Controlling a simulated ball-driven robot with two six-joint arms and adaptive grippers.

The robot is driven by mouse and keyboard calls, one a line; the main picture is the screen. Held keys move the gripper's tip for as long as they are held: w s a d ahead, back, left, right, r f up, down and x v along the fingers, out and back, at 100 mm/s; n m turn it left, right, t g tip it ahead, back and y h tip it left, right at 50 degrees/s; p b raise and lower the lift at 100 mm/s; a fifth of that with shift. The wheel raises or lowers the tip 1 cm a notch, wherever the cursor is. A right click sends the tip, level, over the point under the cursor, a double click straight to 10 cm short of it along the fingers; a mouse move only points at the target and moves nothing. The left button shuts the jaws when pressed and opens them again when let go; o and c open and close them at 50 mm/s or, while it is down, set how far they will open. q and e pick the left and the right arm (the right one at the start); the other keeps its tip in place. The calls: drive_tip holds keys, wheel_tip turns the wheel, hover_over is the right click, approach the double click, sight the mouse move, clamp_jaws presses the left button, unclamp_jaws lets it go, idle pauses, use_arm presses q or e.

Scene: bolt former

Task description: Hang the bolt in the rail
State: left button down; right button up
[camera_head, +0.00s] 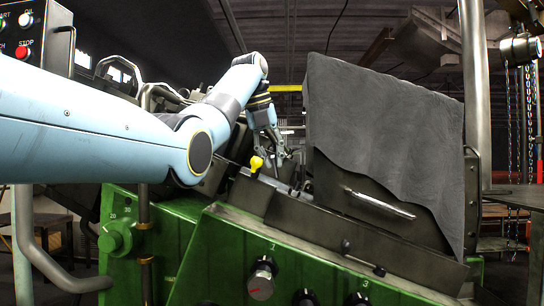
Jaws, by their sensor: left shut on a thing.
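My left gripper (281,157) points down near the middle of the view, just above the sloping metal rail (272,182) of the machine. Its dark fingers are shut on a small grey thing, which I take as the bolt. The bolt is too small and too close to the fingertips to make out its head or its tilt. Whether it touches the rail I cannot tell. My right gripper is not in view.
A yellow knob (256,163) stands just left of the fingertips. The green machine front (225,250) carries dials below. A control box (28,35) is at upper left.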

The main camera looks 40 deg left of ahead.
sight(275, 163)
use_arm(q)
drive_tip(key=shift+w+d+f, duration=0.1)
drive_tip(key=shift+d+f, duration=0.05)
drive_tip(key=shift+f, duration=0.6)
drive_tip(key=shift+d+f, duration=0.15)
drive_tip(key=shift+f, duration=0.6)
idle(1.8)
drive_tip(key=c, duration=1.3)
unclamp_jaws()
drive_tip(key=shift+f, duration=0.1)
drive_tip(key=shift+o, duration=1.2)
drive_tip(key=o, duration=0.3)
drive_tip(key=shift+w+d, duration=0.15)
drive_tip(key=shift+w, duration=0.05)
drive_tip(key=shift+s+a, duration=0.2)
drive_tip(key=shift+a, duration=0.05)
